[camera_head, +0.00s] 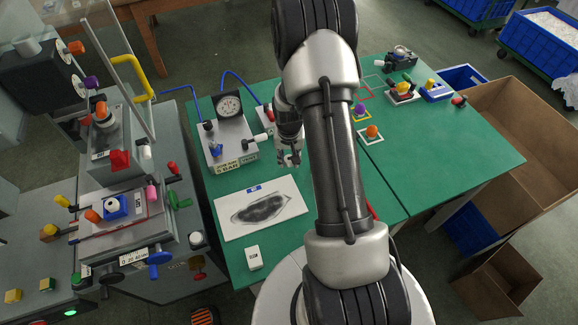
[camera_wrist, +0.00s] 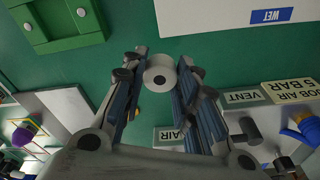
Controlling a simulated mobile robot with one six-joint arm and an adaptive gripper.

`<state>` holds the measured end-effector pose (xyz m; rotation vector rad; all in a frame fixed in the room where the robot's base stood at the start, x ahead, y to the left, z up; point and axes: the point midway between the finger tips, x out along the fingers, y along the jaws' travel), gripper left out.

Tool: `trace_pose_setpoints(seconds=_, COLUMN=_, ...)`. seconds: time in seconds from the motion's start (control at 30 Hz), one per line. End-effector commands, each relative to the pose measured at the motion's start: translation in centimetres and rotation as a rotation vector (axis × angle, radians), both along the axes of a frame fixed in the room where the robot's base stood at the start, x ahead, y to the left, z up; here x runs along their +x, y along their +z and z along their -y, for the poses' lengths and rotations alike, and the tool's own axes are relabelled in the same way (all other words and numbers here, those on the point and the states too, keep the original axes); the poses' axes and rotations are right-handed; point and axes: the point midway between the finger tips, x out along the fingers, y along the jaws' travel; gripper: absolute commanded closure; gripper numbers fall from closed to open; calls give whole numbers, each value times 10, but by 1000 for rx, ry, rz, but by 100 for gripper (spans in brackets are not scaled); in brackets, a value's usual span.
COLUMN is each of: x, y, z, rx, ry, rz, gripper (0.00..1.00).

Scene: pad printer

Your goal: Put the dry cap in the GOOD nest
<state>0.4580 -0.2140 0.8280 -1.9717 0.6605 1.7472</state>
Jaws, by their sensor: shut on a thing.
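My gripper (camera_wrist: 160,78) is shut on a small white cap (camera_wrist: 159,70) with a dark hole or mark in its top, held between the fingertips above the green table. In the head view my gripper (camera_head: 289,156) hangs between the gauge unit and my forearm; the cap there is too small to make out. I cannot read any GOOD label, so I cannot tell which thing is the GOOD nest. A green block (camera_wrist: 57,22) shows at the upper left of the wrist view; my arm may hide it in the head view.
A white sheet (camera_head: 262,207) marked WET in the wrist view (camera_wrist: 225,18) lies in front of the gauge unit (camera_head: 229,135). Orange (camera_head: 372,131) and purple (camera_head: 360,109) knobs stand at the right. The pad printer (camera_head: 125,220) is left. Cardboard boxes (camera_head: 530,130) are beyond the table.

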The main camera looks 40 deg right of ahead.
Motion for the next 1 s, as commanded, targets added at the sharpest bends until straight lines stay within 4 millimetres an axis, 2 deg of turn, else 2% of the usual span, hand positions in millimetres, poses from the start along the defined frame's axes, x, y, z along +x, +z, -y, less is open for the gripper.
trace_pose_setpoints(seconds=0.3, x=-1, y=-42, z=0, rx=0, ry=0, rz=-2, gripper=81)
trace_pose_setpoints(seconds=0.7, x=0, y=-46, z=0, rx=0, ry=0, rz=0, gripper=81)
trace_pose_setpoints(seconds=0.73, x=0, y=-45, z=0, rx=0, ry=0, rz=0, gripper=70)
trace_pose_setpoints(seconds=1.0, x=0, y=-44, z=0, rx=0, ry=0, rz=0, gripper=52)
